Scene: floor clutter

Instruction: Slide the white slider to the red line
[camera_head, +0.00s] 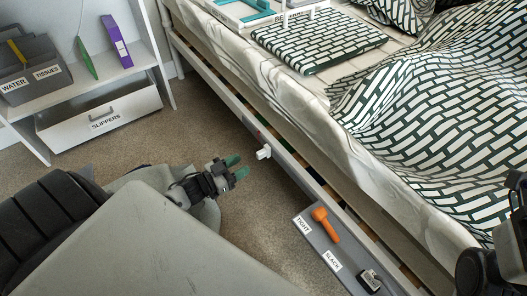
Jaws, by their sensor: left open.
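The white slider (264,152) sits on the grey bed rail. A small dark red mark (257,134), likely the red line, shows on the rail just up and left of the slider. My left gripper (238,167) has two green-tipped fingers. It is open and empty, to the left of and slightly below the slider, with a small gap between them. Dark parts of my right arm show at the lower right edge; the fingers of my right gripper are not visible.
An orange handle (325,225) and a small metal latch (371,280) are on a grey panel (316,240) labelled TIGHT and SLACK, farther down the rail. The bed (310,110) rises behind the rail. A white shelf (100,98) stands at the left. Carpet (200,130) is clear between them.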

